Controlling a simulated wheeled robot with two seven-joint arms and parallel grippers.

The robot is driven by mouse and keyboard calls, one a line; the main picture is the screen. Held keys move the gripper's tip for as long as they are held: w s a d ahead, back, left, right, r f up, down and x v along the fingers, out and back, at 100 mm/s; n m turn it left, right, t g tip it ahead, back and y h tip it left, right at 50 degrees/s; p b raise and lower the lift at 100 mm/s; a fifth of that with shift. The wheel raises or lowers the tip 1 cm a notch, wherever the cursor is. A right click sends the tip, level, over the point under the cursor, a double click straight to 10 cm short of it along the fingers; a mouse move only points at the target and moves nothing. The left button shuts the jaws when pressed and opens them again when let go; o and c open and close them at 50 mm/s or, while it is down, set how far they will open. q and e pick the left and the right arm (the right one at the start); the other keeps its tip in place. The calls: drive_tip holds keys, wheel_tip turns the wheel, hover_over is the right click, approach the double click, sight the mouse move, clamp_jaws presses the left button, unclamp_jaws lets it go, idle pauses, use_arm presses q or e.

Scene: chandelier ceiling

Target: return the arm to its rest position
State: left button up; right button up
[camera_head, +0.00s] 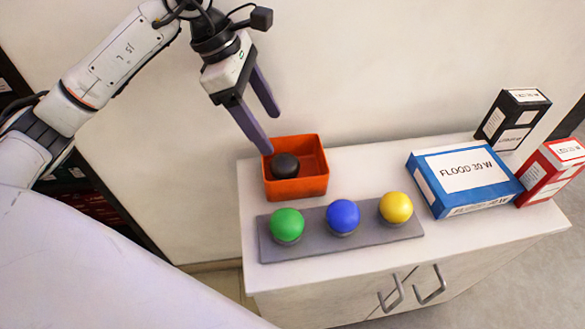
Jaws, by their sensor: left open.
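My left gripper (264,122) is open and empty. It hangs above the back left of the cabinet, with its fingertips just over the back of the orange box (298,189). A black round object (285,166) lies inside that box, apart from the fingers as far as I can tell. My left arm (105,62) comes in from the left side. My right gripper is not in view.
A grey strip (383,238) on the white cabinet top (460,236) holds green (287,224), blue (343,215) and yellow (396,207) balls. A blue box (464,181), black box (513,118) and red box (552,172) stand at the right. A wall (370,70) is behind.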

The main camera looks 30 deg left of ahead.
use_arm(q)
drive_tip(key=v, duration=0.3)
drive_tip(key=shift+s+a+r, duration=0.1)
drive_tip(key=shift+a+r, duration=0.05)
drive_tip(key=shift+r, duration=0.15)
